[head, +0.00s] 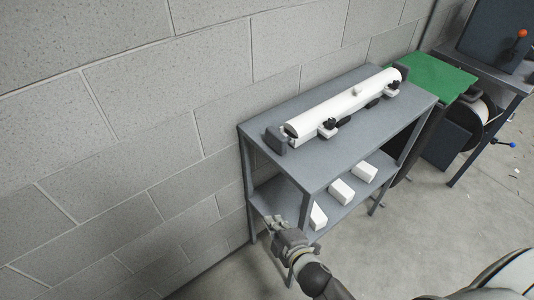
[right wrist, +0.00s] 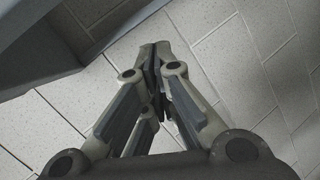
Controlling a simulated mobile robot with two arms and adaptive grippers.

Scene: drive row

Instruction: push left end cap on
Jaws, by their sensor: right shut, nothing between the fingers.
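A long white tube (head: 345,100) lies along the top of a grey bench (head: 340,160). I cannot tell whether the two touch. A similar dark piece (head: 402,71) is at the right end. My right gripper (head: 273,221) is shut and empty, low by the bench's left end, below the top and apart from the cap. In the right wrist view its fingertips (right wrist: 155,52) meet before the wall. My left gripper is not in view.
Dark clamps with white blocks (head: 327,130) sit along the tube's front. Several white boxes (head: 341,192) stand on the lower shelf. A block wall (head: 150,110) rises close behind the bench. A green-topped table (head: 443,76) stands at right. The floor in front is mostly clear.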

